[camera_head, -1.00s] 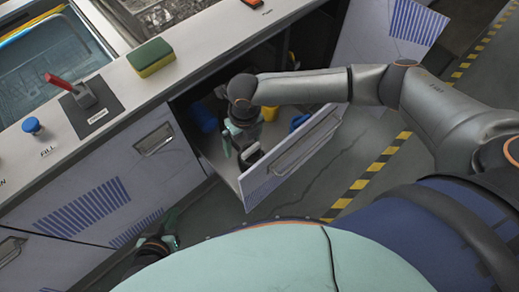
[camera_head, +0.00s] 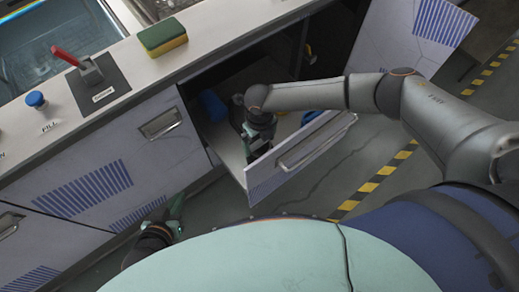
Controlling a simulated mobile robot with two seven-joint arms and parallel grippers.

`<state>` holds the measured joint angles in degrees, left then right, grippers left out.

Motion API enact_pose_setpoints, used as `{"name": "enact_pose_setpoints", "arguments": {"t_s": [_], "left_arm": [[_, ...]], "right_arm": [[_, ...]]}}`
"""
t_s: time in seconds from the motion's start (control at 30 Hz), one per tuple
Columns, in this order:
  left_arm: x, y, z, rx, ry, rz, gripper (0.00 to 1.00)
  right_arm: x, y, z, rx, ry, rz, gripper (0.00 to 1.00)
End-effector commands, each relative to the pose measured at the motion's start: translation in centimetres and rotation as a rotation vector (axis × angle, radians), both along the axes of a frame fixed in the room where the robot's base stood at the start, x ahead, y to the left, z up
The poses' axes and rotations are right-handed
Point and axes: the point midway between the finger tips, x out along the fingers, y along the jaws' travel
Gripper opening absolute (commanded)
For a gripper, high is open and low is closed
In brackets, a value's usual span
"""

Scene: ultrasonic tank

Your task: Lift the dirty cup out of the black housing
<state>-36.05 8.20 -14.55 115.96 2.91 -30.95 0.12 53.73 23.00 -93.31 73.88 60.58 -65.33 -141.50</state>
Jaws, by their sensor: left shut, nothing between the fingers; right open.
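My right gripper (camera_head: 254,149) reaches down into the open drawer (camera_head: 230,160), close behind its front panel. It is open, but its fingertips are partly hidden by my wrist and the drawer front. A dark shape (camera_head: 237,112) shows beside my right wrist; I cannot tell whether it belongs to the black housing. I cannot make out the dirty cup. My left gripper (camera_head: 176,207) is low in front of the cabinet, outside the drawer, shut and empty.
Blue items (camera_head: 213,106) lie in the drawer. The counter above holds a green and yellow sponge (camera_head: 162,36), a red lever (camera_head: 68,57) and a blue knob (camera_head: 36,100). An open cabinet door (camera_head: 415,40) stands at the right. A water tank (camera_head: 60,40) is at upper left.

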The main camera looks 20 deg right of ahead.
Motion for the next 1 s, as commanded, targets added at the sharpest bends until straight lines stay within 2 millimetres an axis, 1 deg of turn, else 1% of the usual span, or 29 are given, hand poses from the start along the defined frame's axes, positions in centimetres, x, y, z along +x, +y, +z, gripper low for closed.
{"name": "enact_pose_setpoints", "arguments": {"t_s": [0.03,0.13,0.4,1.0], "left_arm": [[-0.22,0.06,-0.4,0.0,0.004,0.0,0.0],[-0.46,0.16,-0.51,0.002,0.007,0.002,0.0],[-0.39,0.26,-0.3,0.003,0.004,0.003,0.0],[-0.31,0.32,-0.5,0.005,0.006,0.004,0.0]], "right_arm": [[-0.13,0.01,-0.97,-0.001,0.003,-0.001,1.0],[-0.08,-0.01,-1.73,0.0,0.001,-0.001,1.0],[-0.07,-0.05,-1.86,0.0,0.001,0.0,1.0],[-0.05,-0.05,-1.82,0.0,0.0,-0.001,0.33]]}}
